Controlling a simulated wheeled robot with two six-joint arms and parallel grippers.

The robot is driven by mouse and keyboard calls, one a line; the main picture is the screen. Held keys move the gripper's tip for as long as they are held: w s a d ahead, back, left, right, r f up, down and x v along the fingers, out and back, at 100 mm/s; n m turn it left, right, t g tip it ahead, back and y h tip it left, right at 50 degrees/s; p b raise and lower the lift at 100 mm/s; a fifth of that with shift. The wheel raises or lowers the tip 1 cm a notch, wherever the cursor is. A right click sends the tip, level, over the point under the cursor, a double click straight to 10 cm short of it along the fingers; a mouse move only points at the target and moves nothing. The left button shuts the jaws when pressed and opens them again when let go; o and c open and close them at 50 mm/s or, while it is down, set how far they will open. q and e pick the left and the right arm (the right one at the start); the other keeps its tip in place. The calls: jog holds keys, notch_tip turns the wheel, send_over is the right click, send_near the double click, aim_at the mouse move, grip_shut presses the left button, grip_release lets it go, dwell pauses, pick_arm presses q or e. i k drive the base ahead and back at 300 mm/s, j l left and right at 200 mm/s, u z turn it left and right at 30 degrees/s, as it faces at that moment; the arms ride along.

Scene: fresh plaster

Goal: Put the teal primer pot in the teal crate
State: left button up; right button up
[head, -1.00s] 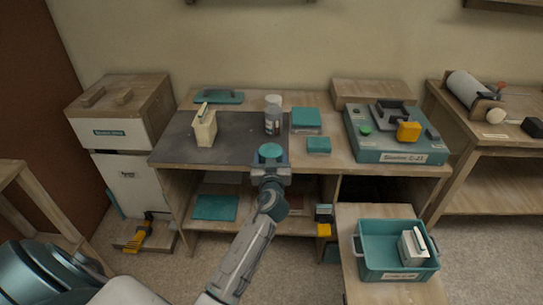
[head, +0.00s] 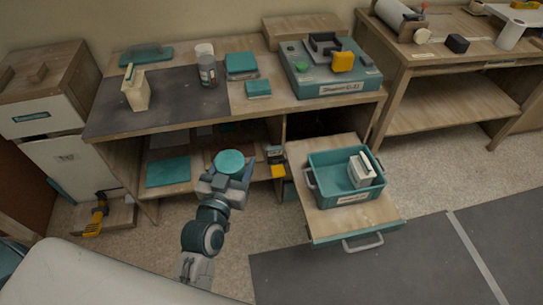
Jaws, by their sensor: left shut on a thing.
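The teal primer pot (head: 230,162) shows as a round teal top between the fingers of my left gripper (head: 228,178). The gripper is shut on it and holds it in the air in front of the workbench, left of the crate. The arm and fingers hide most of the pot's side. The teal crate (head: 323,190) stands on a low wooden drawer-like surface at the right, open at the top. A white box-shaped item (head: 361,170) is inside its right part. My right gripper does not show.
The workbench (head: 273,104) carries a white canister, a grey-labelled can (head: 207,72), teal blocks (head: 241,65) and a teal tool case (head: 325,72). The crate's left half looks free.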

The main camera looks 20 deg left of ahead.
aim_at(344, 190)
jog(key=i+l+u, duration=0.1)
jog(key=l, duration=0.5)
jog(key=i+l+u, duration=0.1)
jog(key=l, duration=0.5)
jog(key=i+l, duration=0.2)
jog(key=l, duration=0.4)
jog(key=i+l+u, duration=0.15)
jog(key=l, duration=0.45)
jog(key=l+u, duration=0.1)
jog(key=l, duration=0.5)
